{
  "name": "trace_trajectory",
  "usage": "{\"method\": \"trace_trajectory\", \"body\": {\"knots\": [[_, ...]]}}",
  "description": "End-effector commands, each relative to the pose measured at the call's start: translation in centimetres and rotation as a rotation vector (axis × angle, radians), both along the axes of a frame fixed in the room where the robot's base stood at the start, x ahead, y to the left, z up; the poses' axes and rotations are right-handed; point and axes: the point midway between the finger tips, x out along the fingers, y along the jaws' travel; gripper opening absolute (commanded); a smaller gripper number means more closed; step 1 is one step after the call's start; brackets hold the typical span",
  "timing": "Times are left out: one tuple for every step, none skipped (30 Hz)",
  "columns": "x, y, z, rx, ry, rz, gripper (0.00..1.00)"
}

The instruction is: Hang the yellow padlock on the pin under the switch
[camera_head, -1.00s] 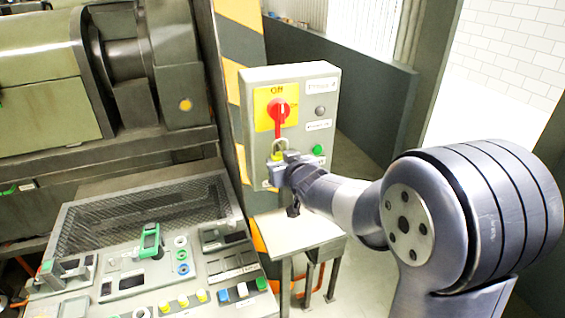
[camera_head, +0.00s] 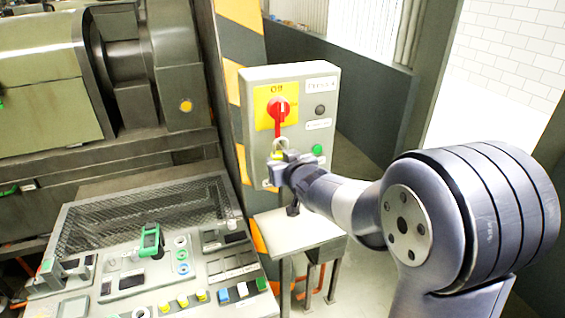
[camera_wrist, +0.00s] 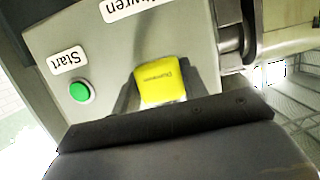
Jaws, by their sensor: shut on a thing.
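The yellow padlock (camera_head: 277,155) is held in my gripper (camera_head: 284,163), in front of the grey switch box just below the red switch. Its pale shackle (camera_head: 281,143) points up and overlaps the lower end of the red switch handle (camera_head: 281,116). The pin is not clearly visible, and I cannot tell whether the shackle is around it or in front of it. The wrist view shows the yellow padlock body (camera_wrist: 161,82) between my dark fingers (camera_wrist: 163,90); its shackle does not show there.
The grey switch box (camera_head: 254,160) carries a green Start button (camera_head: 317,150), also in the wrist view (camera_wrist: 79,91). A small table (camera_head: 300,232) stands below it. A control console (camera_head: 130,265) with a green padlock-like piece (camera_head: 150,238) lies left. A dark low wall (camera_head: 375,105) is behind.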

Motion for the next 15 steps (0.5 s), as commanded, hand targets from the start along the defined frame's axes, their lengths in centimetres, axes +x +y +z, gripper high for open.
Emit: {"method": "trace_trajectory", "body": {"knots": [[0.08, 0.05, -0.89, -0.005, 0.012, 0.000, 0.21], [0.09, 0.06, -1.00, -0.005, 0.013, 0.000, 0.21], [0.11, 0.06, -1.13, -0.005, 0.014, 0.000, 0.21], [0.11, 0.06, -1.20, -0.006, 0.015, -0.001, 0.21], [0.11, 0.06, -1.26, -0.006, 0.016, -0.001, 0.21], [0.11, 0.06, -1.31, -0.007, 0.017, -0.001, 0.21], [0.11, 0.06, -1.31, -0.007, 0.018, -0.001, 0.21], [0.09, 0.06, -1.32, -0.007, 0.018, -0.001, 0.21], [0.09, 0.05, -1.34, -0.007, 0.019, -0.001, 0.21], [0.09, 0.05, -1.35, -0.007, 0.019, -0.001, 0.21], [0.08, 0.05, -1.36, -0.009, 0.019, -0.001, 0.21], [0.07, 0.05, -1.38, -0.009, 0.019, -0.001, 0.21], [0.07, 0.05, -1.39, -0.009, 0.019, -0.001, 0.21], [0.06, 0.04, -1.40, -0.009, 0.019, -0.001, 0.21], [0.06, 0.04, -1.41, -0.009, 0.020, -0.001, 0.43]]}}
